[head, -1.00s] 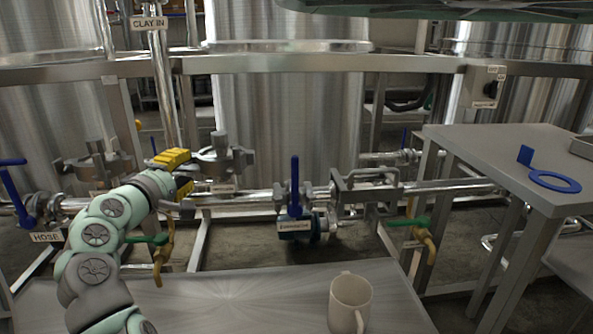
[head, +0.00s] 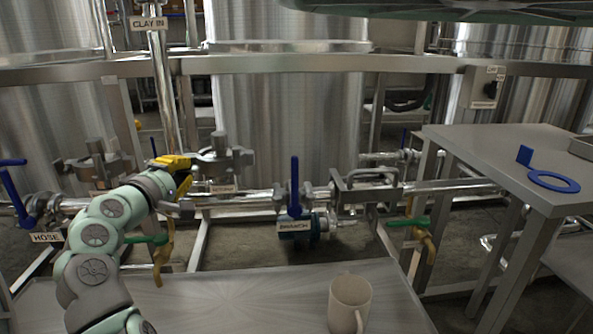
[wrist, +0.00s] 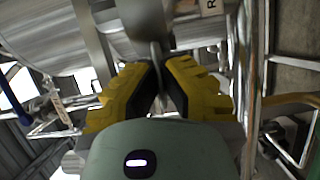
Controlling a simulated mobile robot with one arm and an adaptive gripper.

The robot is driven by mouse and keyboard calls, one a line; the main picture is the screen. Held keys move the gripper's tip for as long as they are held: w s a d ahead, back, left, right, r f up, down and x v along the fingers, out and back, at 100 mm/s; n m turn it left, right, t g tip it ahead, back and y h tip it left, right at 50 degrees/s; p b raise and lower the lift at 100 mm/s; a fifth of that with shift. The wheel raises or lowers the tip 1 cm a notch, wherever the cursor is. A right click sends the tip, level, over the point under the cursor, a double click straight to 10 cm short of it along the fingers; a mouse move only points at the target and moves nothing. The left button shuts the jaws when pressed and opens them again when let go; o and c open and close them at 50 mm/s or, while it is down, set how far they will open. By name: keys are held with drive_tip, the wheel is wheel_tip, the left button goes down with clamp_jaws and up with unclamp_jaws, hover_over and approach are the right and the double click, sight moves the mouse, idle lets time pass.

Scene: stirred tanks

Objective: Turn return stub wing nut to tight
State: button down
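The return stub clamp (head: 222,161) is a grey metal fitting around the pipe, left of centre in the head view, with a small label below it. In the wrist view a grey wing nut (wrist: 150,28) reaches down between the fingers. My gripper (head: 183,174), with yellow fingers and black pads, is at the clamp's left side. In the wrist view my gripper (wrist: 162,88) has its pads close together on either side of the nut's lower part. It looks shut on it. The contact itself is dark and partly hidden, so how far the nut is turned cannot be told.
A similar clamp (head: 97,167) stands to the left, near the HOSE label (head: 46,237). A blue-handled valve (head: 294,190) is right of the clamp. A cream mug (head: 349,304) stands on the front table (head: 240,295). A steel table (head: 500,165) is at right.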

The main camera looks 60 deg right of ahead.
drive_tip(key=shift+m, duration=0.3)
drive_tip(key=shift+d+r+m+y+p, duration=0.1)
drive_tip(key=shift+m+y+p, duration=0.7)
drive_tip(key=shift+m, duration=0.4)
drive_tip(key=m+y+p, duration=0.1)
drive_tip(key=m+p, duration=0.1)
drive_tip(key=m, duration=0.1)
drive_tip(key=shift+s+r+m+y, duration=0.1)
drive_tip(key=shift+m+y, duration=0.2)
drive_tip(key=shift+y, duration=0.1)
drive_tip(key=m+t+y+p, duration=0.1)
drive_tip(key=m+p, duration=0.1)
drive_tip(key=m, duration=0.1)
drive_tip(key=shift+d+t+y, duration=0.1)
drive_tip(key=shift+t+y, duration=0.2)
drive_tip(key=shift+y, duration=0.1)
drive_tip(key=shift+m+t+y+p, duration=0.4)
drive_tip(key=shift+m+p, duration=0.2)
drive_tip(key=shift+m, duration=0.4)
drive_tip(key=c, duration=1.1)
unclamp_jaws()
